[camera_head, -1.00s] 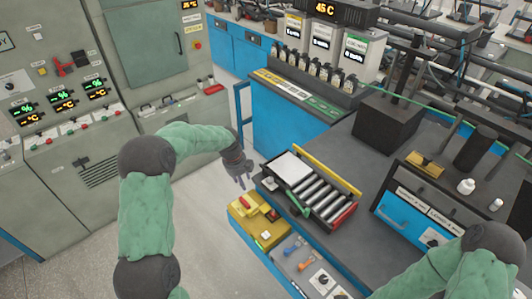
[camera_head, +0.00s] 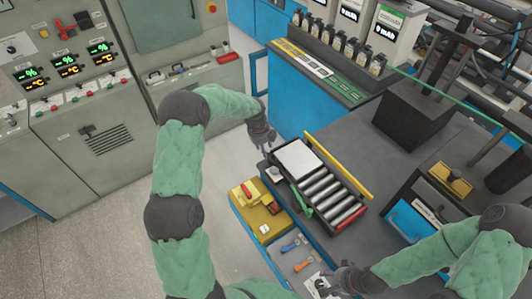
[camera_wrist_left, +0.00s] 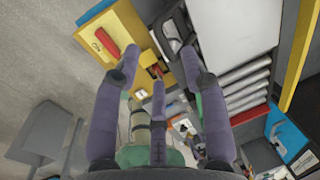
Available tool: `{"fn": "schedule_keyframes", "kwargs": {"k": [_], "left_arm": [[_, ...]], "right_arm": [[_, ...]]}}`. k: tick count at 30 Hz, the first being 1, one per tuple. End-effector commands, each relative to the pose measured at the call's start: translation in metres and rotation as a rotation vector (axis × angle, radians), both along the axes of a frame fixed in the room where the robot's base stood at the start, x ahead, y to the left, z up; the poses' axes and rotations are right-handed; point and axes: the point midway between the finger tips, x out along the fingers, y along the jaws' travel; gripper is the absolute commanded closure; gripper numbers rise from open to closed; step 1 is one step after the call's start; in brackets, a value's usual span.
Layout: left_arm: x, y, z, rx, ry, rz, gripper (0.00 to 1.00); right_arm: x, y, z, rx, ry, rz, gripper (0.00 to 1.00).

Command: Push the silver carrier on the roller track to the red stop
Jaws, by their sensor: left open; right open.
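The silver carrier (camera_head: 298,158), a flat pale plate, sits at the far left end of the roller track, with bare rollers (camera_head: 327,193) beyond it. The red stop (camera_head: 352,217) is at the opposite, near right end. My left gripper (camera_head: 270,146) is open and empty just beyond the carrier's end of the track; whether it touches is unclear. In the left wrist view its spread fingers (camera_wrist_left: 160,62) hang beside the carrier (camera_wrist_left: 236,38), with nothing between them. My right gripper (camera_head: 326,284) is open and empty low over the bench's front, away from the track.
A yellow rail (camera_head: 338,166) runs along the track's far side. A yellow box (camera_head: 258,212) with a red handle stands in front of the track. Blue and orange small tools (camera_head: 296,250) lie on the lower shelf. A blue-fronted box (camera_head: 410,220) stands to the right.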

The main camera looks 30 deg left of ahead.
Motion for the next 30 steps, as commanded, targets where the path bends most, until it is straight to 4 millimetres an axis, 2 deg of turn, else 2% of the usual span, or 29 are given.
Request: {"fn": "schedule_keyframes", "kwargs": {"k": [3,9,21,22,26,30], "left_arm": [[0.002,-0.002,-0.021,-0.001,0.003,0.0,0.56],[0.007,-0.004,-0.041,0.0,0.0,0.0,0.56],[0.007,-0.004,-0.048,0.0,-0.001,0.0,0.56],[0.007,-0.004,-0.048,0.0,-0.001,0.0,0.62],[0.007,-0.004,-0.048,0.0,-0.001,0.0,0.99],[0.008,-0.004,-0.048,0.0,-0.001,0.0,1.0]], "right_arm": [[0.0,0.0,0.0,0.0,0.0,0.0,0.44],[0.0,0.0,0.001,0.0,0.0,0.0,0.44],[0.0,0.0,0.001,0.0,0.0,0.0,0.44],[0.0,0.0,0.001,0.0,0.0,0.0,0.44],[0.0,0.0,0.001,0.0,0.0,0.0,0.44],[0.0,0.0,0.001,0.0,0.0,0.0,0.44]]}}
